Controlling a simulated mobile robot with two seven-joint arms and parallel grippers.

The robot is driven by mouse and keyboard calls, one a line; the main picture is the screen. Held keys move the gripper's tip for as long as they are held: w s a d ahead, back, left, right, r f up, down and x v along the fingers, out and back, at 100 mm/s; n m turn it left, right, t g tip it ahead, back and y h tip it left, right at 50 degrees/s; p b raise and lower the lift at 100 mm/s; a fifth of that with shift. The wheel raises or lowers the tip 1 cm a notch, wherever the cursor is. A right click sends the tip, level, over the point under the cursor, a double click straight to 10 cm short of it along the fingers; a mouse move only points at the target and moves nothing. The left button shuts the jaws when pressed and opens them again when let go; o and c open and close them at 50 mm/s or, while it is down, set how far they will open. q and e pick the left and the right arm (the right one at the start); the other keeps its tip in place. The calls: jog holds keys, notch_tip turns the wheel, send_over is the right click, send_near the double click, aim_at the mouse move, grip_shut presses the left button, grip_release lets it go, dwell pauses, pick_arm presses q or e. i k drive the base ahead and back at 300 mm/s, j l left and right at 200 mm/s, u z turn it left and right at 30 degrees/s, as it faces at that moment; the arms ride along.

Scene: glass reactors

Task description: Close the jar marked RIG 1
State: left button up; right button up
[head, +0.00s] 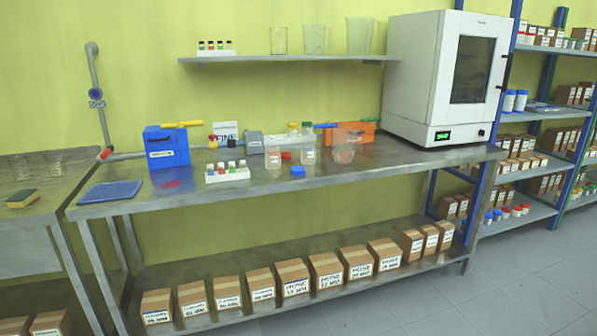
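Small clear jars stand on the steel bench (400,162). One jar (273,159) has a white label and no lid that I can see. A taller clear jar (308,152) with a label stands right of it. The labels are too small to read, so I cannot tell which jar is RIG 1. A blue lid-like piece (298,171) lies on the bench in front of the jars. A red piece (286,155) lies between them. Neither of my grippers is in view.
A clear round vessel (344,153) stands right of the jars. A rack of small capped vials (227,173) is at the left, beside a blue box (166,148). A white oven (445,75) fills the bench's right end. The bench's front strip is mostly clear.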

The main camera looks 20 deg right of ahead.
aim_at(308, 150)
jog(key=i+l+u, duration=0.25)
jog(key=i+l, duration=0.25)
jog(key=l, duration=0.15)
jog(key=i+l+u, duration=0.3)
jog(key=i+l, duration=0.15)
jog(key=l, duration=0.3)
jog(key=i+l+u, duration=0.1)
jog(key=l, duration=0.3)
jog(key=i+l+u, duration=0.15)
jog(key=l, duration=0.3)
jog(key=i+l+u, duration=0.1)
jog(key=i+l, duration=0.15)
jog(key=l, duration=0.2)
jog(key=i+l+u, duration=0.15)
jog(key=l, duration=0.3)
